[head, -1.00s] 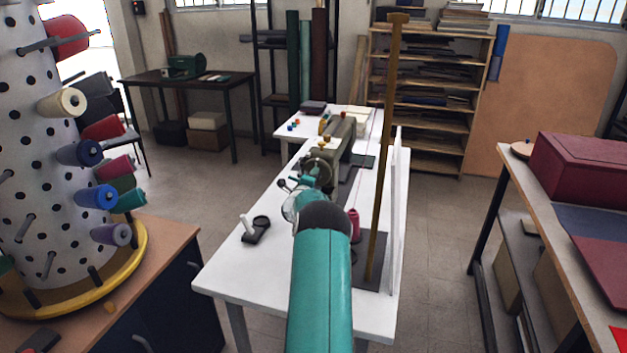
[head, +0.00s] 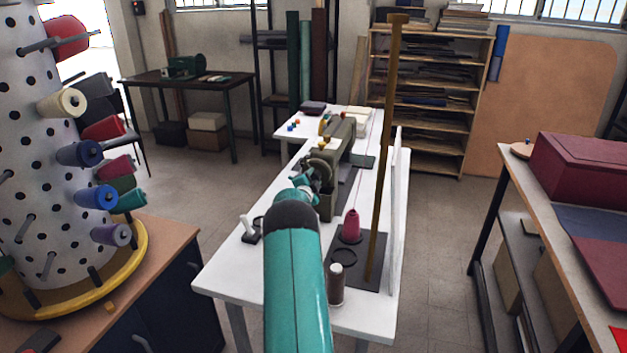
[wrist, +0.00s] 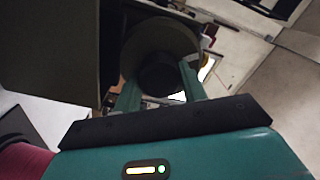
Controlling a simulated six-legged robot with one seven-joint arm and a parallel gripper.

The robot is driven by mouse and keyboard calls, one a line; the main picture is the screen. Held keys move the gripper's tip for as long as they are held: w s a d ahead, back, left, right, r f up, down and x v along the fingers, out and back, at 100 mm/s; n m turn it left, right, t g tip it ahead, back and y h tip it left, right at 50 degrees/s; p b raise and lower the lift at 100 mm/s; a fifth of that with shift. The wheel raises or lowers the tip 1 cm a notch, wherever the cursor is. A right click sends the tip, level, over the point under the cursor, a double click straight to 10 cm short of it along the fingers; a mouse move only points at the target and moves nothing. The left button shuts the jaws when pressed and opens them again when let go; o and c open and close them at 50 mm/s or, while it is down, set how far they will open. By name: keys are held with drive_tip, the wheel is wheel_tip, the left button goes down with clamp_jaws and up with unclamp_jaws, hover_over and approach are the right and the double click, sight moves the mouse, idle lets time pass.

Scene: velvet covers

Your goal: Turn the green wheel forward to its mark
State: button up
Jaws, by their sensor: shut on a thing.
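The olive-green sewing machine (head: 345,140) stands on the white table, with its round wheel (head: 322,167) on the end facing me. In the wrist view the wheel (wrist: 138,50) is a dull grey-green disc with a dark round hub (wrist: 160,76) in front. My gripper (wrist: 159,73) has one teal finger on each side of the hub and is shut on the wheel. In the head view my gripper (head: 308,186) is small and partly hidden by my teal arm. I cannot make out a mark on the wheel.
A red thread cone (head: 351,226) and a brown spool (head: 336,285) stand on the table right of my arm, by a tall brown post (head: 383,150). A small black stand (head: 250,236) is at the left. A pegged spool drum (head: 45,150) stands further left.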

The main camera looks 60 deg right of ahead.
idle(0.4)
drive_tip(key=o, duration=1)
drive_tip(key=shift+c, duration=0.2)
drive_tip(key=s+a, duration=0.2)
drive_tip(key=a, duration=1.1)
drive_tip(key=shift+a, duration=0.3)
